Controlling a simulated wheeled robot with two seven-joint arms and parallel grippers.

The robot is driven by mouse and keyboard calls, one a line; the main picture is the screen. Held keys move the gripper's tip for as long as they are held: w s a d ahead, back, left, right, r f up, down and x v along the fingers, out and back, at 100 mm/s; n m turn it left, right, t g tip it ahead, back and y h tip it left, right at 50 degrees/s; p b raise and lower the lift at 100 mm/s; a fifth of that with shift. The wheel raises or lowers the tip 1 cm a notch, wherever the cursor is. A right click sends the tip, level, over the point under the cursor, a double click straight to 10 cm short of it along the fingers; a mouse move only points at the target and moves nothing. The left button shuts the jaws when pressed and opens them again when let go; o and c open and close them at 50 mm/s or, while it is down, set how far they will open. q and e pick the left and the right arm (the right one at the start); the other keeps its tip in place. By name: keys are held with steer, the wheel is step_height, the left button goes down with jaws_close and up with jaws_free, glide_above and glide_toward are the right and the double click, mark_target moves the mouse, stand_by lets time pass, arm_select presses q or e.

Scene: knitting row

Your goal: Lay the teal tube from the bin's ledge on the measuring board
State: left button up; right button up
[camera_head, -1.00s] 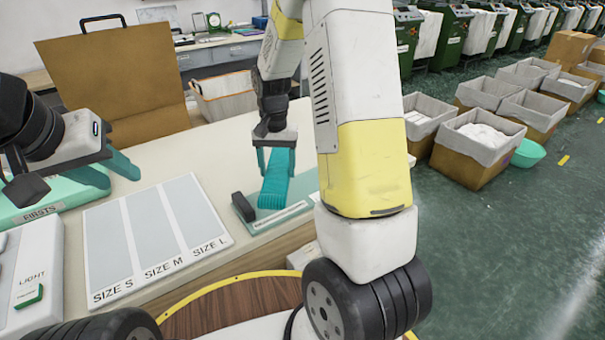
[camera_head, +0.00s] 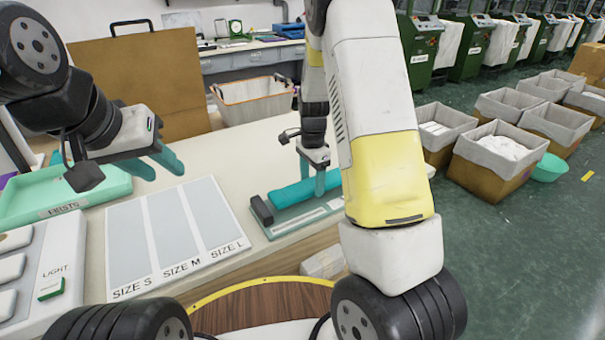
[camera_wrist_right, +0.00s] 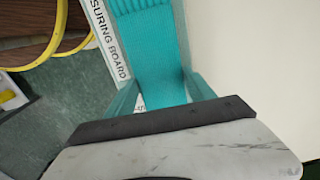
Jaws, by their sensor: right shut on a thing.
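The teal tube (camera_head: 292,192), ribbed at one end, lies lengthwise along the measuring board (camera_head: 300,222), its left end close to the dark block (camera_head: 261,210) on the board. My right gripper (camera_head: 312,182) is shut on the tube's right part, low over the board. In the right wrist view the tube (camera_wrist_right: 150,50) runs between my right gripper's fingers (camera_wrist_right: 160,95), beside the board's lettered strip (camera_wrist_right: 104,40). Whether the tube's whole length touches the board is hard to tell. My left gripper (camera_head: 155,165) is open and empty, above the table at left.
A size chart (camera_head: 170,240) marked S, M and L lies left of the board. A green FIRSTS tray (camera_head: 60,200) and a LIGHT button panel (camera_head: 35,270) are further left. Boxes (camera_head: 495,165) stand on the floor at right.

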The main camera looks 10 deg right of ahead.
steer(key=shift+f, duration=1.2)
steer(key=shift+f, duration=0.15)
steer(key=o, duration=1.3)
